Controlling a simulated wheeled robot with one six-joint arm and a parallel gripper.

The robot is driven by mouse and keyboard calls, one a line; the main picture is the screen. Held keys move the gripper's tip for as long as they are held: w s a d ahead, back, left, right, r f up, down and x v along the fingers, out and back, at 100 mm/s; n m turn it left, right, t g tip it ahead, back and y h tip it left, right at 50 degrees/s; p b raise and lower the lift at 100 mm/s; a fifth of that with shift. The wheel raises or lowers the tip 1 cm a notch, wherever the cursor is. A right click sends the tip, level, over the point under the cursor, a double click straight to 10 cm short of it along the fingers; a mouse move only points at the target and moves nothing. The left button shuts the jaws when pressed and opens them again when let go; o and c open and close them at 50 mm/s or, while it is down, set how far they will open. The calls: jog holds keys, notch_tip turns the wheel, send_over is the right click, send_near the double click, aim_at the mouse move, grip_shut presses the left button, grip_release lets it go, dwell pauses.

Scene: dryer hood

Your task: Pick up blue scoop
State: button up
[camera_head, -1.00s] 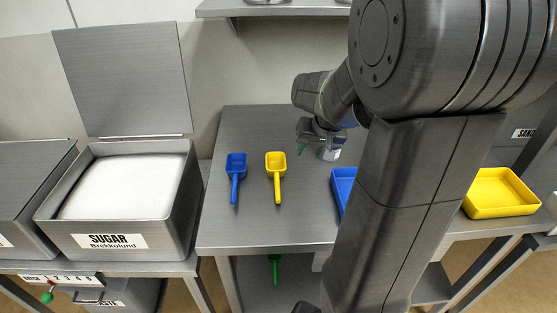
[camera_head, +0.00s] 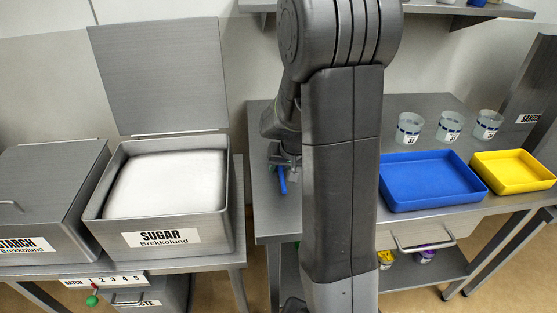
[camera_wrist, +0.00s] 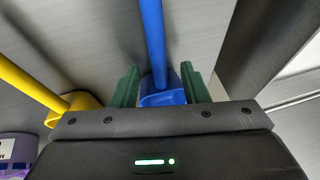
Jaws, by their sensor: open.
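The blue scoop (camera_head: 282,180) lies on the grey table, partly hidden behind my arm in the head view. My gripper (camera_head: 284,158) is down at the scoop's bowl end. In the wrist view the blue scoop (camera_wrist: 152,40) runs up the middle, with its bowl between the two green fingers of my gripper (camera_wrist: 161,84). The fingers are open, one on each side of the scoop. I cannot tell whether either touches it.
The yellow scoop (camera_wrist: 35,88) lies to the left in the wrist view. The sugar bin (camera_head: 168,240) stands open left of the table. A blue tray (camera_head: 432,200), a yellow tray (camera_head: 513,186) and three cups, one a marked cup (camera_head: 409,128), are at right.

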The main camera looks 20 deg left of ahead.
jog(key=shift+f, duration=0.1)
grip_shut()
